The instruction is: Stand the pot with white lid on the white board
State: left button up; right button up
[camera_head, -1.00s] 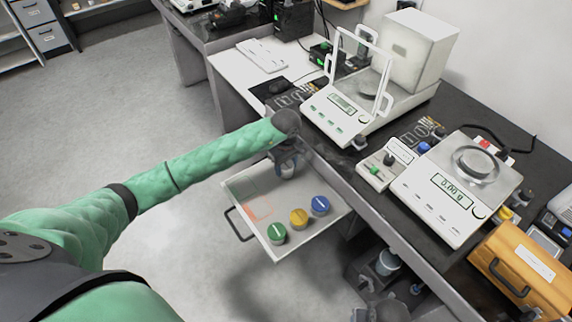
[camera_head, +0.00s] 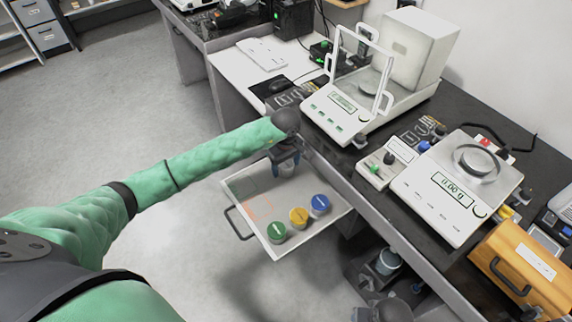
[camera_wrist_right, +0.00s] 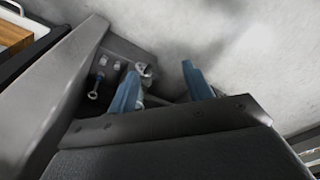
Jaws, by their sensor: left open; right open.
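My left gripper (camera_head: 284,168) is open, with its blue fingers pointing down over the back part of the open drawer (camera_head: 292,228). I cannot make out a pot with a white lid in either view; the gripper and forearm cover part of the drawer's back. A white board-like surface (camera_head: 228,68) lies on the far left part of the dark table. My right gripper (camera_wrist_right: 163,88) is open in the right wrist view, with nothing visible between its blue fingers.
Pots with green (camera_head: 277,231), yellow (camera_head: 299,217) and blue (camera_head: 320,204) lids stand in the drawer. A large balance (camera_head: 345,108) and a second balance (camera_head: 442,205) occupy the table.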

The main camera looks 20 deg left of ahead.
aim_at(286, 163)
pick_arm(q)
jog(key=shift+r, duration=0.55)
jog(key=shift+w+r+b, duration=0.1)
jog(key=shift+r+b, duration=0.2)
jog(key=shift+r, duration=0.35)
notch_tip(286, 163, up, 4)
jog(key=shift+r+b, duration=0.25)
jog(key=shift+b, duration=0.55)
jog(key=shift+r+b, duration=0.65)
jog(key=shift+r, duration=2.05)
pick_arm(e)
notch_tip(286, 163, up, 8)
jog(key=s+a, duration=0.1)
jog(key=shift+s+t+y, duration=0.2)
jog(key=shift+t+y, duration=0.1)
jog(key=shift+f, duration=0.1)
